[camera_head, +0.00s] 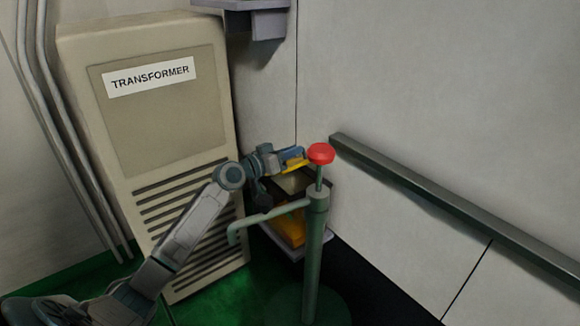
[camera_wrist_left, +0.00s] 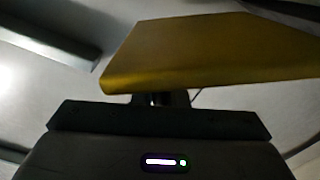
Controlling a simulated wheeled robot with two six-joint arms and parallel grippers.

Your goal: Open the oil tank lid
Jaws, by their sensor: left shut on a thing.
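The oil tank (camera_head: 288,226) appears as a yellow-orange box low by the wall, partly hidden behind a green post. My left gripper (camera_head: 293,157) is above the tank, beside the red knob on the post. It is shut on a yellow piece (camera_head: 296,164), which seems to be the tank lid. In the left wrist view the yellow lid (camera_wrist_left: 205,50) is a flat plate spreading out in front of the gripper. Whether the lid is still joined to the tank is hidden. My right gripper is not in view.
The green post (camera_head: 313,255) with a red knob (camera_head: 321,153) and a bent spout (camera_head: 262,217) stands in front of the tank. A beige transformer cabinet (camera_head: 160,120) is at the left. A grey rail (camera_head: 450,210) runs along the right wall.

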